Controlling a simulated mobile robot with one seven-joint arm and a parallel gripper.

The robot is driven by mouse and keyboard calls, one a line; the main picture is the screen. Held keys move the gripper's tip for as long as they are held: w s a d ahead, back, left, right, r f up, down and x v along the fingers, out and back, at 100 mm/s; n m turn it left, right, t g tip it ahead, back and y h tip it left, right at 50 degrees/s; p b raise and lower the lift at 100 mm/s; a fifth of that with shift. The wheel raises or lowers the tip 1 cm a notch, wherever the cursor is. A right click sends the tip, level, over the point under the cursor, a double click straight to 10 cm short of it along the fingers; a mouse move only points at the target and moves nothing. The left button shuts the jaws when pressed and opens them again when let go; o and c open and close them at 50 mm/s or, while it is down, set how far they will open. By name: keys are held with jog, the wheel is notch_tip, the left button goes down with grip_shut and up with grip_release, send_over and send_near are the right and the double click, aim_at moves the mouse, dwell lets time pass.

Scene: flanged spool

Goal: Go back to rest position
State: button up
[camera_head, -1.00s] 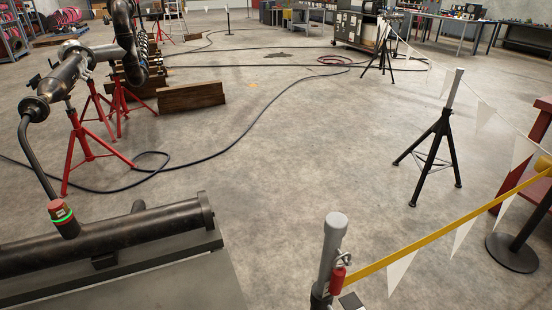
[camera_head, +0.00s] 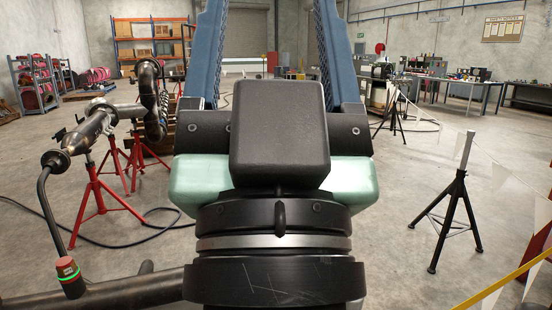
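My gripper (camera_head: 268,40) shows large in the middle of the camera_head view, seen from behind its black wrist and pale green body. Its two blue fingers stand wide apart and run up out of the top edge, so their tips are cut off. Nothing is seen held between them, though the dark block at the wrist hides part of the gap. A metal pipe piece with a flanged end (camera_head: 75,140) rests on red stands at the left, apart from my gripper.
Red stands (camera_head: 97,195) and a black cable (camera_head: 120,240) are at the left. A black tripod stand (camera_head: 452,215) and yellow barrier tape (camera_head: 500,283) are at the right. Shelves (camera_head: 150,45) and workbenches (camera_head: 470,82) line the back. Open floor lies at the right middle.

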notch_tip(320, 180, up, 17)
jog(key=p, duration=1.6)
jog(key=shift+s+f, duration=0.15)
jog(key=shift+s, duration=0.15)
jog(key=shift+d, duration=0.1)
dwell(1.4)
